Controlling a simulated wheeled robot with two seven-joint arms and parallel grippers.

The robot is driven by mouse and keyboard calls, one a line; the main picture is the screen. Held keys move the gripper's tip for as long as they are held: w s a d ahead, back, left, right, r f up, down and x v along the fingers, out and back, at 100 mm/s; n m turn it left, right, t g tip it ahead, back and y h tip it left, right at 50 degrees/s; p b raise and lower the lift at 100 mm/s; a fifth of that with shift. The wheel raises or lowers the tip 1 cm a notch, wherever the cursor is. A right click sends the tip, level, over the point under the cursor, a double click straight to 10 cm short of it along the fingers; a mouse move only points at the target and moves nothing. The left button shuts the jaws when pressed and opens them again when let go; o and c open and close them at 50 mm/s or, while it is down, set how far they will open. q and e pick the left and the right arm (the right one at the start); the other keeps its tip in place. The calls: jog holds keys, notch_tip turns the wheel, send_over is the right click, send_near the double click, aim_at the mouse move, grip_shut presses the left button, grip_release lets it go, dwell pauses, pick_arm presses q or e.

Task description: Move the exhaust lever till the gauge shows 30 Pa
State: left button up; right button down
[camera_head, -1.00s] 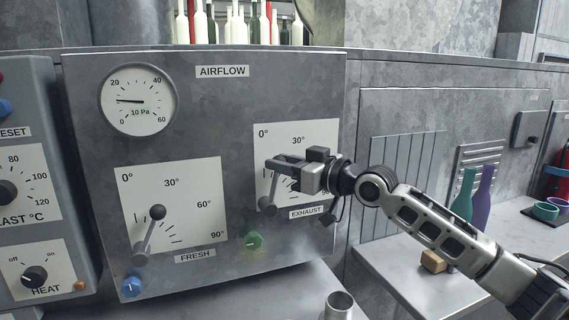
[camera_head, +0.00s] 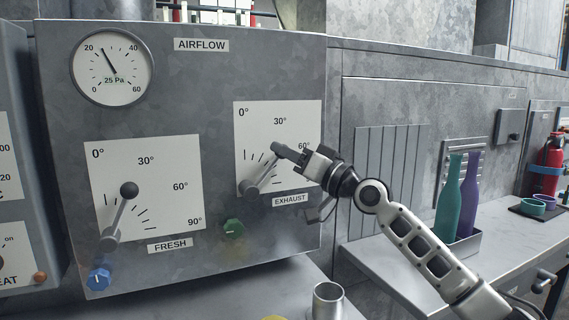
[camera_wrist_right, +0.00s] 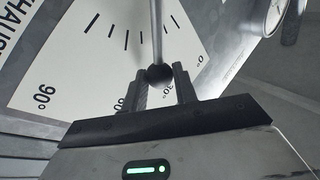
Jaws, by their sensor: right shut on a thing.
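The exhaust lever (camera_head: 262,178) is a grey rod on a white dial plate (camera_head: 246,122) marked 0° to 90°, tilted up to the right. My right gripper (camera_head: 284,149) is shut on the lever's knob. In the right wrist view the dark knob (camera_wrist_right: 158,74) sits between the two fingers of the gripper (camera_wrist_right: 160,88). The round airflow gauge (camera_head: 112,68) at the upper left has the printed value 25 Pa, its needle pointing up and slightly left, between 20 and 40. My left gripper is not in view.
The fresh lever (camera_head: 121,212) with its dark knob stands on the left dial. A blue knob (camera_head: 99,277) and a green knob (camera_head: 233,228) are below. A teal bottle (camera_head: 449,198) and a purple bottle (camera_head: 469,196) stand in a holder at the right. A metal cup (camera_head: 327,300) is in front.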

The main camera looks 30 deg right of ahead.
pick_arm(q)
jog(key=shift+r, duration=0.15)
pick_arm(e)
jog(key=shift+d, duration=0.15)
jog(key=c, duration=1.4)
grip_release()
jog(key=shift+f, duration=0.1)
pick_arm(q)
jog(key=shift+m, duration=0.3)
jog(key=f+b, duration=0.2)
jog(key=b, duration=0.1)
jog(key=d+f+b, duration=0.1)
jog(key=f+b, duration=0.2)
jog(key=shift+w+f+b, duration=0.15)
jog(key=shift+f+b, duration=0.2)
jog(key=shift+b, duration=0.05)
pick_arm(e)
jog(key=v, duration=1.6)
